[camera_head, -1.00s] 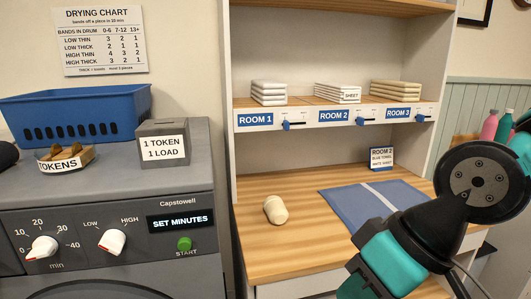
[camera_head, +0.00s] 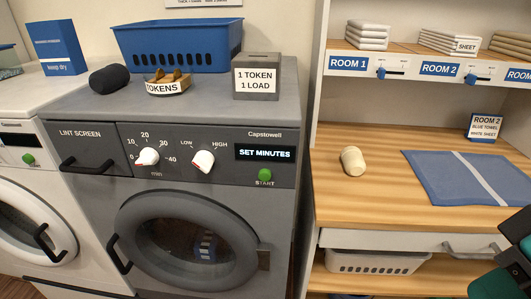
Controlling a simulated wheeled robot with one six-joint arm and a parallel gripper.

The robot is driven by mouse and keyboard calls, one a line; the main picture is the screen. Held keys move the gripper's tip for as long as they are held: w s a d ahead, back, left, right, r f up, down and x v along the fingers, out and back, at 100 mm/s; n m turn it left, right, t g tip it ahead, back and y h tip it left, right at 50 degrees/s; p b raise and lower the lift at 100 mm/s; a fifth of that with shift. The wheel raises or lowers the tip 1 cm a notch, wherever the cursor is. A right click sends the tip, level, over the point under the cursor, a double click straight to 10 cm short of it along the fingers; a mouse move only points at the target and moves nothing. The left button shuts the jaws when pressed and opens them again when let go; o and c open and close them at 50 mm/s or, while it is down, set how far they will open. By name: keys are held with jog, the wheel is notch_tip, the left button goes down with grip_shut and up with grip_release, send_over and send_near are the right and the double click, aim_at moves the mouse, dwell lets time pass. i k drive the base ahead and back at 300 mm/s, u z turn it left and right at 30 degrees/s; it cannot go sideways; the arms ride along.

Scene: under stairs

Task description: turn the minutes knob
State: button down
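The minutes knob (camera_head: 147,157) is a white dial with a red mark, on the dark front panel of the grey dryer (camera_head: 72,131). Its scale runs from 0 to 40, with "min" below. The red mark appears to lie at the lower left, by the 0. To its right, the display (camera_head: 265,153) reads "SET MINUTES". Only a dark and teal part of my arm shows at the lower right edge, far from the knob. My gripper's fingers are not in view.
A LOW/HIGH knob (camera_head: 203,161) and a green START button (camera_head: 265,175) share the panel. A blue basket (camera_head: 180,47), a token dish (camera_head: 168,87) and a grey token box (camera_head: 257,62) stand on top. A wooden counter (camera_head: 400,225) stands to the right.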

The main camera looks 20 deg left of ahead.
aim_at(148, 156)
jog(key=u, duration=1.25)
